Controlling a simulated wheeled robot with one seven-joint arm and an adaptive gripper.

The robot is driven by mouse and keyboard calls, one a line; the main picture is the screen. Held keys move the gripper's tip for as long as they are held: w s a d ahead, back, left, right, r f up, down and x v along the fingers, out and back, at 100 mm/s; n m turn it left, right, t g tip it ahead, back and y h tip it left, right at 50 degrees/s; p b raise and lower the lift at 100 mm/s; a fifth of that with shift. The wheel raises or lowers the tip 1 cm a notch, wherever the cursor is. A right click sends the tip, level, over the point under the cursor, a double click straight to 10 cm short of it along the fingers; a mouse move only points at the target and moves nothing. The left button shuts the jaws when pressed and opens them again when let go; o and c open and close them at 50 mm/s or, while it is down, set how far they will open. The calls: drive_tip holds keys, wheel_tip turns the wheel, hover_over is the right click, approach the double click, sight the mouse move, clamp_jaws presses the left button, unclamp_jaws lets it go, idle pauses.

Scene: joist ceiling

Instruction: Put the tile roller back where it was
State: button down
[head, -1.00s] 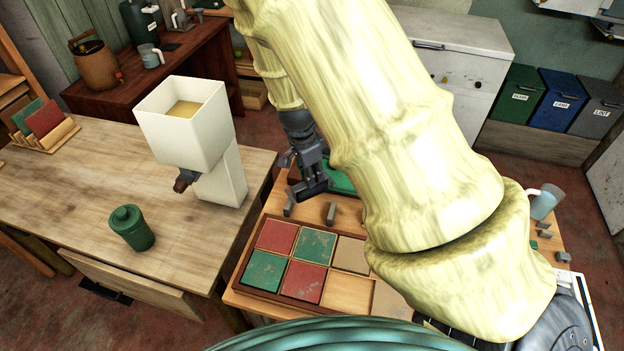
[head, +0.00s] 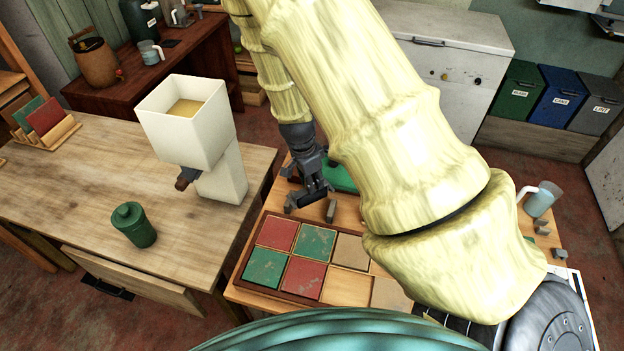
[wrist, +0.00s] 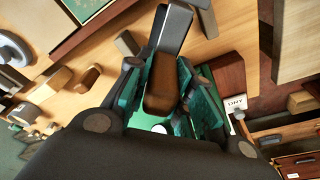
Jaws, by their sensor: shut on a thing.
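My gripper (head: 312,192) is low over the work table, behind the tile tray. In the wrist view my gripper (wrist: 165,95) is shut on the tile roller (wrist: 160,88), which has a brown handle part and a dark grey end. In the head view the roller is mostly hidden by the gripper; a grey part shows at its left side. Whether the roller touches the table I cannot tell. A small upright grey block (head: 330,211) stands just right of the gripper.
The tile tray (head: 268,290) holds red, green and tan tiles. A green object (head: 341,178) lies behind the gripper. On the left table stand a white hopper (head: 222,172) and a green canister (head: 134,226). A clear jug (head: 542,199) stands at the right. A "DRY" label (wrist: 237,103) shows in the wrist view.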

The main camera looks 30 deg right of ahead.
sight(306, 190)
drive_tip(key=shift+f, duration=0.2)
drive_tip(key=c, duration=1.3)
unclamp_jaws()
drive_tip(key=shift+o, duration=0.2)
drive_tip(key=shift+r, duration=0.65)
wheel_tip(306, 190, up, 12)
drive_tip(key=a+b, duration=0.2)
drive_tip(key=b, duration=0.1)
drive_tip(key=shift+f, duration=0.2)
drive_tip(key=shift+w, duration=0.1)
